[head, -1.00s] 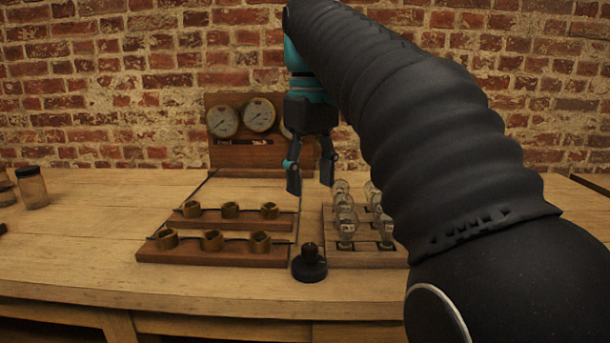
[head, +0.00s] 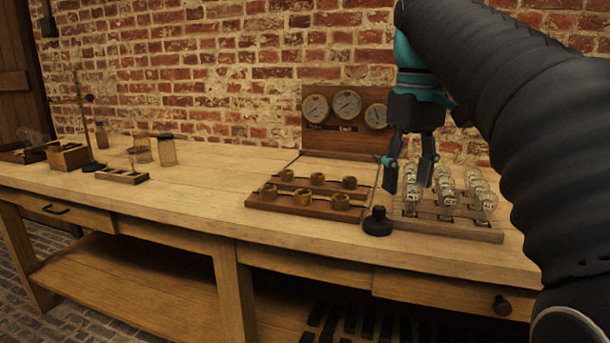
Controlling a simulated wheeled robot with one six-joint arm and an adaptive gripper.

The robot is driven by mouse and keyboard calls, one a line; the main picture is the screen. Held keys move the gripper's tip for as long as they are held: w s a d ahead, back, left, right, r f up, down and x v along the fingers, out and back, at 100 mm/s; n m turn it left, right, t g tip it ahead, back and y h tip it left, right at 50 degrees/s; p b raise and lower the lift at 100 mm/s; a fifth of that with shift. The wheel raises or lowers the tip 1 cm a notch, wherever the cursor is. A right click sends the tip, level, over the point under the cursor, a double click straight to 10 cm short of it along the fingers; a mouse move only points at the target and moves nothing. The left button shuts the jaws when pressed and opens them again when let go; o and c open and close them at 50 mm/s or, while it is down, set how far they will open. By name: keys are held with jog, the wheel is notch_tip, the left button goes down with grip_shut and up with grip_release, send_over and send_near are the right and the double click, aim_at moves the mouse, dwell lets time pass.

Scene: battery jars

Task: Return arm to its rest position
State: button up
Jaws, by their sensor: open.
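My gripper (head: 408,178) hangs fingers down from my black-sleeved arm, in the right half of the head view. Its two fingers are apart and nothing shows between them. It appears above the workbench (head: 215,200), in front of the gauge board's lower right and near the left side of the glass jar rack (head: 470,232). Part of the bench's right side is hidden behind my arm.
A wooden rack with several brass cups (head: 305,209) stands mid-bench, with a black knob (head: 377,222) beside it. A gauge board (head: 346,118) stands behind. Jars (head: 167,151), a small rack (head: 122,177) and a stand (head: 84,125) are at left. Bench between is clear.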

jog(key=w+f+m+t, duration=0.2)
jog(key=w+f, duration=0.2)
jog(key=f, duration=0.7)
jog(key=s+f+m+t, duration=0.2)
jog(key=s+f+t, duration=0.1)
jog(key=s+f, duration=1.2)
jog(key=s, duration=0.4)
jog(key=shift+s+f, duration=0.25)
